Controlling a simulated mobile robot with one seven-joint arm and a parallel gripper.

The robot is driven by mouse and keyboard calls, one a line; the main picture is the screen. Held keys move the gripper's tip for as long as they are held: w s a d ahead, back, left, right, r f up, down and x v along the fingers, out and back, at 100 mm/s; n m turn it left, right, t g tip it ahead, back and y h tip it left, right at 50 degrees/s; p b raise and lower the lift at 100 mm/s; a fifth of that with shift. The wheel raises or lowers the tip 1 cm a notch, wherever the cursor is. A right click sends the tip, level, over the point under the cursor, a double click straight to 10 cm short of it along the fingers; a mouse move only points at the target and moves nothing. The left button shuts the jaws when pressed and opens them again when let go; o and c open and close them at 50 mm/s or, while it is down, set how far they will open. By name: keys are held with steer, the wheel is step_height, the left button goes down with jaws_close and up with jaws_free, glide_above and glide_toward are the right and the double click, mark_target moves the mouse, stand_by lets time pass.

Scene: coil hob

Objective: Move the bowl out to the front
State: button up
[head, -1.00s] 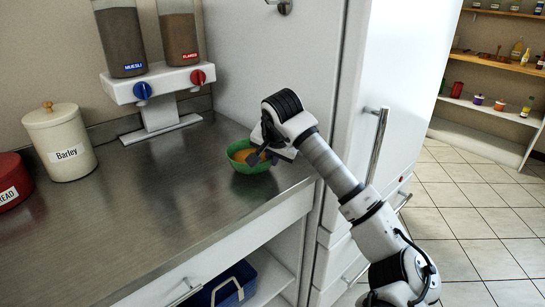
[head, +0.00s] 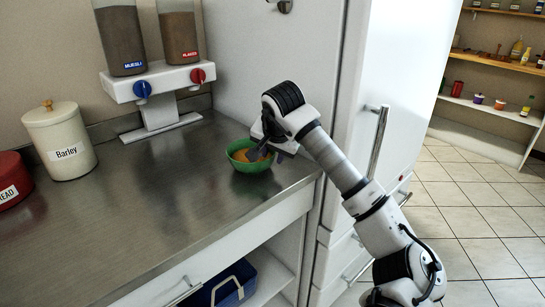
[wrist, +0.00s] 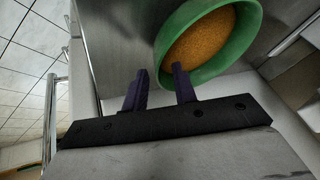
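The green bowl (head: 248,167) stands upright on the metal counter near its right end, beside the tall white cabinet side. It holds orange-brown contents. In the wrist view the bowl (wrist: 222,62) fills the upper right. My gripper (head: 268,152) is at the bowl's right side in the head view, with its fingers partly hidden by my wrist. In the wrist view my gripper (wrist: 159,70) is open, its two dark fingers apart. One fingertip overlaps the bowl's wall and the other is just outside its edge. I cannot tell whether either touches it.
A cereal dispenser (head: 160,82) stands behind the bowl. A barley canister (head: 60,142) and a red tin (head: 12,180) are at the left. The counter (head: 140,215) is clear at its middle and front. A blue bin (head: 230,285) sits on the shelf below.

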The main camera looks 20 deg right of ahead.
steer(key=b+v, duration=0.1)
steer(key=v, duration=0.9)
steer(key=shift+s+a, duration=0.15)
steer(key=shift+r, duration=0.1)
steer(key=shift+c, duration=0.5)
stand_by(0.3)
